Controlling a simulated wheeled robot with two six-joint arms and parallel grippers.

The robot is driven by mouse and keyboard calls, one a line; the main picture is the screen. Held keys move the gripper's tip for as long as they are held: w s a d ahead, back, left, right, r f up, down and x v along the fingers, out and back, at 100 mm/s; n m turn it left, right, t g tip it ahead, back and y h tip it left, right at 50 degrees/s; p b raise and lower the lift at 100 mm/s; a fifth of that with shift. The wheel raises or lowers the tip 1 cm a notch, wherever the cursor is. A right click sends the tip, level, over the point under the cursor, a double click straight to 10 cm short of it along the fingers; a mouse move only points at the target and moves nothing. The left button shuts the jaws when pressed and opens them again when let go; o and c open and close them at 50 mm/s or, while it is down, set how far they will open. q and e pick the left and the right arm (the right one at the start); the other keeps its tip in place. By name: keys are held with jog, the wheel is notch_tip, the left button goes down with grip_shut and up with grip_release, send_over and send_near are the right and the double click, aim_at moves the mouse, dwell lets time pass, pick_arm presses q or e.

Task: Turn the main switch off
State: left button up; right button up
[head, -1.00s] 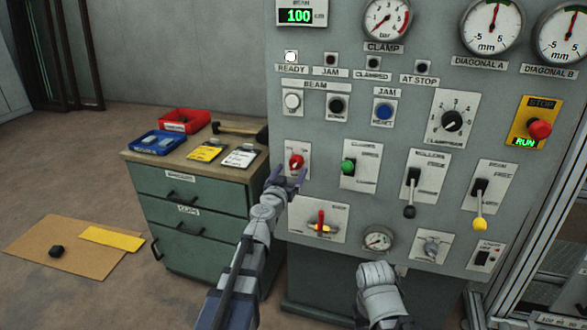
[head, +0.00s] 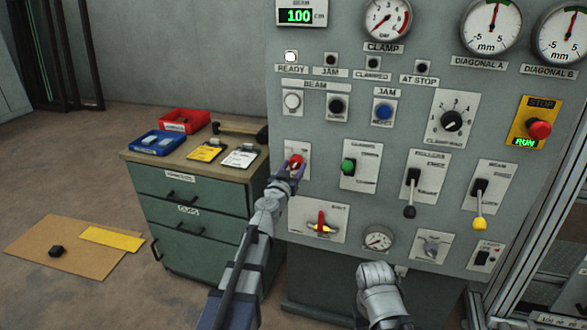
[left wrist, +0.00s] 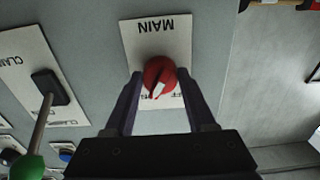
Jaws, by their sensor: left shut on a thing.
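The main switch is a red rotary knob (head: 296,161) on a white plate at the left of the grey panel. In the left wrist view the knob (left wrist: 159,75) sits under an upside-down MAIN label, with a white pointer mark near its lower side. Lettering at the plate's lower edge is partly hidden. My left gripper (head: 291,172) is shut on the knob, with its two dark fingers (left wrist: 160,92) on either side of it. A grey part of my right arm shows at the bottom centre; its fingers are not visible.
A green-knobbed selector (head: 348,166) is close right of the main switch. Levers (head: 411,190) and gauges fill the panel. A green drawer cabinet (head: 190,205) stands at left with trays on top.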

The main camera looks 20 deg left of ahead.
pick_arm(q)
grip_shut()
jog(key=n, duration=0.5)
jog(key=shift+d+n, duration=0.1)
jog(key=shift+n, duration=0.3)
jog(key=n, duration=0.6)
dwell(0.4)
jog(key=o, duration=0.9)
grip_release()
jog(key=shift+o, duration=0.2)
